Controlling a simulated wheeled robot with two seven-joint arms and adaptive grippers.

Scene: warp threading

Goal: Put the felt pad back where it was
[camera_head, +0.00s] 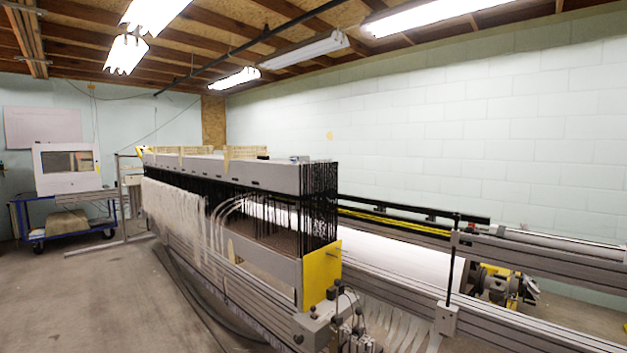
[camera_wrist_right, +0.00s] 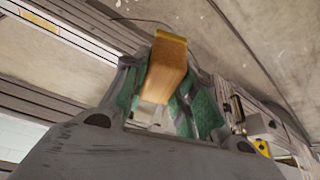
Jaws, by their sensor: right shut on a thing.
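My right gripper (camera_wrist_right: 165,90) shows in the right wrist view, its green-lined fingers shut on a tan-orange block-like piece (camera_wrist_right: 164,72). The piece has a yellowish far edge and sticks out past the fingers. It looks like the felt pad, but I cannot tell for certain. Its lower end is partly hidden between the fingers. Neither gripper shows in the head view, and my left gripper is in no view.
A long warp-threading machine (camera_head: 230,176) with white yarns and a yellow end plate (camera_head: 321,273) fills the middle of the head view. Metal rails (camera_head: 540,262) run at right. A blue cart (camera_head: 72,232) stands back left. Open floor (camera_head: 90,300) lies at left.

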